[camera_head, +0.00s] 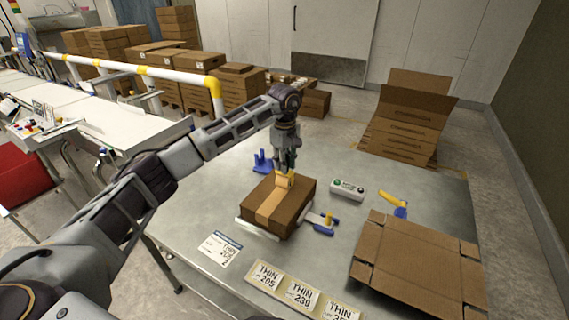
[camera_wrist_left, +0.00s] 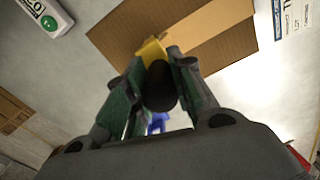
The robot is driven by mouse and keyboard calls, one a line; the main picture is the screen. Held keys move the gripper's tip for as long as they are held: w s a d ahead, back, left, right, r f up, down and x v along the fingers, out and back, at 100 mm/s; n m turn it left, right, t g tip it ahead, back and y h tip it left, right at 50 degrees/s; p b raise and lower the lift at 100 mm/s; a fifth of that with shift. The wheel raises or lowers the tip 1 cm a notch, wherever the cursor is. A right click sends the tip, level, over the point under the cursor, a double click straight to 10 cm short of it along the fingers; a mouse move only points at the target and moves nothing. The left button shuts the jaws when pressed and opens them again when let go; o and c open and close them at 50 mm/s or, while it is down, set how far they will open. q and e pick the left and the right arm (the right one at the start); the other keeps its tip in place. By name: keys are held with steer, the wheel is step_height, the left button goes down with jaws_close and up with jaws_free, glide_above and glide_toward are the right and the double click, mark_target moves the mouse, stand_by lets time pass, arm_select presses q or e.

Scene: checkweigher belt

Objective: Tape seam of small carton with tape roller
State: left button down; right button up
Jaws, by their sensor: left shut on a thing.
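The small brown carton (camera_head: 296,214) sits on the steel table, with a lighter tan tape strip (camera_head: 268,205) running across its top. The carton (camera_wrist_left: 125,28) and the strip (camera_wrist_left: 205,60) also show in the left wrist view. My left gripper (camera_head: 286,168) is above the carton's far part, shut on the yellow tape roller (camera_head: 285,181). The roller's yellow end (camera_wrist_left: 152,50) and a dark round part show between the fingers in the left wrist view. The roller is over the strip's far end; I cannot tell whether it touches. My right gripper is not in view.
A blue and yellow clamp (camera_head: 323,222) stands right of the carton and a blue holder (camera_head: 262,161) behind it. A white button box (camera_head: 348,189), a yellow-handled blue tool (camera_head: 394,203) and a flat open carton (camera_head: 418,262) lie to the right. Printed labels (camera_head: 300,296) lie in front.

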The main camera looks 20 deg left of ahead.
arm_select(q)
steer(key=shift+w, duration=0.15)
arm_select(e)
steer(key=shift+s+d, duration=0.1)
arm_select(q)
steer(key=shift+w+d, duration=0.2)
steer(key=shift+w, duration=1.25)
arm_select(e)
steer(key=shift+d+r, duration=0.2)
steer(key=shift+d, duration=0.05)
arm_select(q)
steer(key=shift+w, duration=0.2)
steer(key=shift+w+d+p, duration=0.15)
steer(key=shift+w+p, duration=0.05)
steer(key=shift+w, duration=0.5)
steer(key=shift+w+d+p, duration=0.1)
steer(key=shift+w+p, duration=0.1)
steer(key=shift+w, duration=0.5)
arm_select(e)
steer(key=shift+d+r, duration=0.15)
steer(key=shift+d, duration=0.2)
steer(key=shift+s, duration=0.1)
